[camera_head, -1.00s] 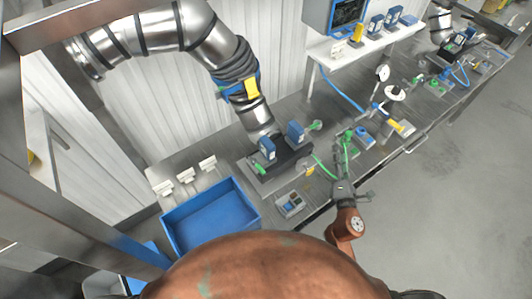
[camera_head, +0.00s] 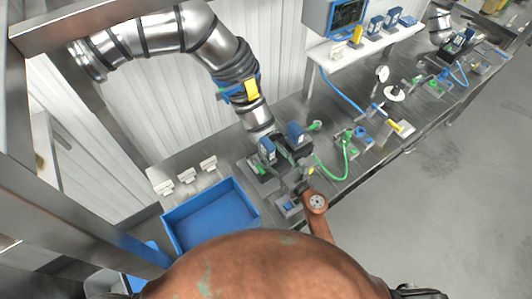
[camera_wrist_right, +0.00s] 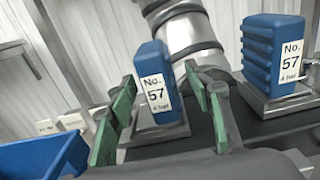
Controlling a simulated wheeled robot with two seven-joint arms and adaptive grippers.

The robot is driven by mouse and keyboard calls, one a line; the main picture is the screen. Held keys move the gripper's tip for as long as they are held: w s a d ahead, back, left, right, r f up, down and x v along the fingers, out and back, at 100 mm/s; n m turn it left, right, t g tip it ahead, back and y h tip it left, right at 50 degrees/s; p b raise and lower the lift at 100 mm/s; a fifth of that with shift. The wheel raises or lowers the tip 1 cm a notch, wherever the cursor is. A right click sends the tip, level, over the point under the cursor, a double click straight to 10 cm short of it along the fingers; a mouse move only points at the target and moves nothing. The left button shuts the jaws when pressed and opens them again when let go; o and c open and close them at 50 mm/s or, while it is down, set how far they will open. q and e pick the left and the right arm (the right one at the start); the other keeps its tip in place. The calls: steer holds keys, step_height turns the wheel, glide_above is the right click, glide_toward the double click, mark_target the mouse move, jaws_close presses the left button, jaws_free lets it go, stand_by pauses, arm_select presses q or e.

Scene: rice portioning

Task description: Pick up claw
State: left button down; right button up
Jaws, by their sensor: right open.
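No object that I can clearly call a claw stands out. A blue block (camera_wrist_right: 155,85) labelled "No. 57, 4 bar" stands on a grey base in the right wrist view. It also shows in the head view (camera_head: 267,148). My right gripper (camera_wrist_right: 160,88) is open, with its green-padded fingers apart and the block showing between them, further out. Contact cannot be told. In the head view my right gripper (camera_head: 292,170) is small, beside the dark fixture. A second blue block (camera_wrist_right: 273,52) with the same label stands to the right. My left gripper is not in view.
A blue bin (camera_head: 212,216) sits left on the metal bench, near several white label holders (camera_head: 187,175). A steel duct (camera_head: 206,38) comes down behind the blocks. A green hose (camera_head: 330,174) lies to the right. A small button box (camera_head: 287,206) is near the front edge.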

steer(key=x, duration=0.2)
steer(key=shift+w+a, duration=0.15)
steer(key=shift+w, duration=0.05)
steer(key=shift+s, duration=0.1)
steer(key=shift+c, duration=0.6)
jaws_close()
